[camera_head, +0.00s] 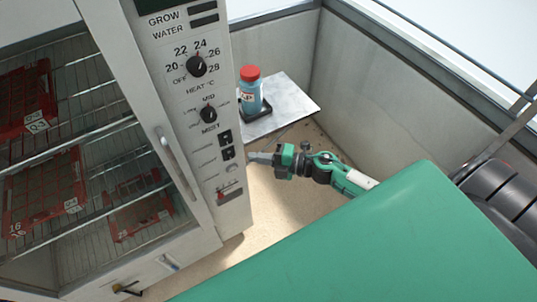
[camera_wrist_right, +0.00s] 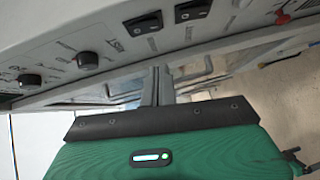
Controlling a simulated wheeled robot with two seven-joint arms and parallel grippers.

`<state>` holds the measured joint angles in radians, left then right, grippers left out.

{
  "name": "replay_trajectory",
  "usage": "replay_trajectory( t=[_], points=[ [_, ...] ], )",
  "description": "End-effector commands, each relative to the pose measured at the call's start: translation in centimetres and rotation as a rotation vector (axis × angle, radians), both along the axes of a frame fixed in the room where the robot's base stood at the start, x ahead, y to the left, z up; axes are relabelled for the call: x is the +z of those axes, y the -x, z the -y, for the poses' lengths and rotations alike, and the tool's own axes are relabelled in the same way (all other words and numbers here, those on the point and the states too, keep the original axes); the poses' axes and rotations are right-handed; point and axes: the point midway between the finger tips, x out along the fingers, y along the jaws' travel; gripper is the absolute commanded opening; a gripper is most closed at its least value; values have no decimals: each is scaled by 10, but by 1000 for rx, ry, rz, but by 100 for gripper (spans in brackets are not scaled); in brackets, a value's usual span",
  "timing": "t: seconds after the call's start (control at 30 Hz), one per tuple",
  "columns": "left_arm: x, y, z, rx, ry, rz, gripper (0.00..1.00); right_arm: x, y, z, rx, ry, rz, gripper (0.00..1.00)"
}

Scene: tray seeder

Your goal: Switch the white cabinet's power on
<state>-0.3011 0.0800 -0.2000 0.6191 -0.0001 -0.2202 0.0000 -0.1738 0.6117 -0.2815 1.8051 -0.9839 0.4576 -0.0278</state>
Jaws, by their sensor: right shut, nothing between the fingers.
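The white cabinet (camera_head: 215,110) stands at the left with its control panel facing right. Two black rocker switches, an upper one (camera_head: 225,137) and a lower one (camera_head: 228,153), sit below the knobs; their labels are too small to read. The rockers also show in the right wrist view, one left (camera_wrist_right: 143,23) and one right (camera_wrist_right: 193,10). My right gripper (camera_head: 252,157) is shut and empty, its fingertips just right of the lower rocker. In the wrist view its fingers (camera_wrist_right: 157,85) point toward the panel; contact cannot be told. My left gripper is not in view.
The heat knob (camera_head: 196,67) and mist knob (camera_head: 209,114) are above the rockers; a red-marked control (camera_head: 228,190) is below. A door handle (camera_head: 176,160) is left of the panel. A blue bottle with a red cap (camera_head: 251,90) stands on a grey shelf (camera_head: 290,105) behind my gripper.

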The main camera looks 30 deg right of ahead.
Motion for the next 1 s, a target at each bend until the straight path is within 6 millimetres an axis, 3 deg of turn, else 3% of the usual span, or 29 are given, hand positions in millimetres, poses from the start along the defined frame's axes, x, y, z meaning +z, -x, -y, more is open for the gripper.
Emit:
replay_trajectory(
  t=[0.2,0.5,1.0],
  points=[
    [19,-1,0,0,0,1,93,1,-31,-33,0,-3,1,0],
    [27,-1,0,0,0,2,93,-7,-65,-34,-1,-1,1,0],
    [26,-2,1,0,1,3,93,-10,-70,-34,-1,0,1,0]
  ],
)
